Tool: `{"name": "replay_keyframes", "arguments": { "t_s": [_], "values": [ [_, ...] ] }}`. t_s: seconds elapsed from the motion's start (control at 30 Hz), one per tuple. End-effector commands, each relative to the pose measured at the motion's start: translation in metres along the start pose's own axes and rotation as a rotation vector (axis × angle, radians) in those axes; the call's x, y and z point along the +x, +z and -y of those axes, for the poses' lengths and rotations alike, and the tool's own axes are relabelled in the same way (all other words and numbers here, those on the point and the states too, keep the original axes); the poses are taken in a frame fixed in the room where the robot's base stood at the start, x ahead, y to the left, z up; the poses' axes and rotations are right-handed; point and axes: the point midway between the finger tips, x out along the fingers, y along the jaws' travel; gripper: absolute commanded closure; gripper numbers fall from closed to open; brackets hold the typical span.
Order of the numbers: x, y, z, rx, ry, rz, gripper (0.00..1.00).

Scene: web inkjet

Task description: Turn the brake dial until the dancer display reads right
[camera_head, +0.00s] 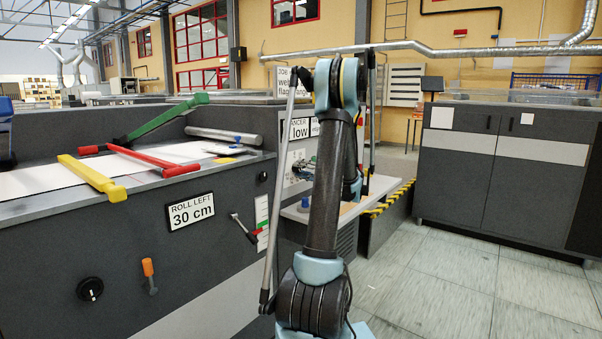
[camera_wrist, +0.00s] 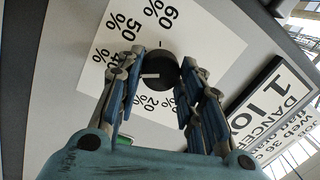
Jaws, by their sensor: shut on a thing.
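The brake dial (camera_wrist: 158,70) is a round black knob with a white pointer mark, on a white percent scale (camera_wrist: 100,62) seen upside down in the wrist view. The mark points left, toward the partly covered figures below 50 %. My gripper (camera_wrist: 160,72) has its blue-grey fingers shut on the knob, one on each side. The dancer display (camera_head: 299,129) reads "low" in the head view, partly behind my arm. It also shows, turned over, at the right of the wrist view (camera_wrist: 272,105). In the head view my arm hides the dial and gripper.
Yellow (camera_head: 92,177) and red bars lie on top. Tiled floor (camera_head: 450,290) is clear at right.

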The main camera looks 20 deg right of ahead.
Motion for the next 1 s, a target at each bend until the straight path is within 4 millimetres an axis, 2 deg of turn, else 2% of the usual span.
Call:
{"name": "replay_keyframes", "arguments": {
  "t_s": [0.3,0.87,0.9,0.97,1.0],
  "values": [
    [-0.0009,-0.0017,-0.0025,0.130,-0.003,-0.014,0.89],
    [-0.0009,-0.0017,-0.0028,0.157,-0.004,-0.016,0.89],
    [-0.0009,-0.0016,-0.0028,0.157,-0.004,-0.016,0.56],
    [-0.0009,-0.0014,-0.0025,0.157,-0.004,-0.015,0.45],
    [-0.0008,-0.0012,-0.0023,0.157,-0.005,-0.015,0.45]
  ]
}}
